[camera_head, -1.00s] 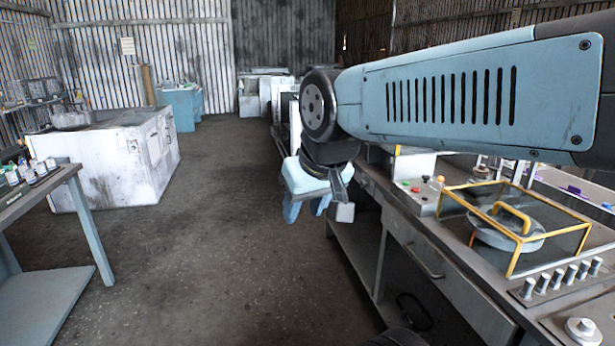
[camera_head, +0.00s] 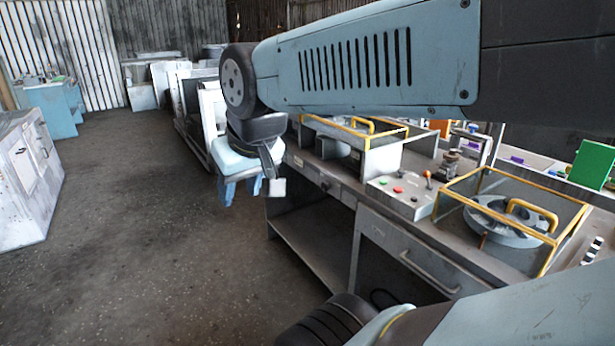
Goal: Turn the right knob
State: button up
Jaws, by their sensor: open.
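My gripper (camera_head: 242,187) hangs pointing down at the end of my arm, left of the bench (camera_head: 330,183). Its light-blue fingers are apart, with nothing seen between them. A sloped control box (camera_head: 398,199) on the bench carries small green and red buttons and a small lever or knob; it lies to the right of my gripper and apart from it. At the right edge, a short row of light and dark shapes (camera_head: 592,250) may be knobs, but they are too small to tell. I cannot make out which one is the right knob. My own light-blue body part covers the lower right.
A yellow-framed cage (camera_head: 545,262) over a round grey part stands on the bench; another yellow-framed cage (camera_head: 385,126) stands farther back. A green panel (camera_head: 592,164) is at the far right. White cabinets (camera_head: 25,180) stand left. The floor (camera_head: 135,230) between is clear.

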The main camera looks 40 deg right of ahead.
aim_at(324, 186)
jog(key=z, duration=0.3)
jog(key=i, duration=0.85)
jog(key=z, duration=0.45)
jog(key=k, duration=0.85)
jog(key=z, duration=0.2)
jog(key=i, duration=0.85)
jog(key=u, duration=0.05)
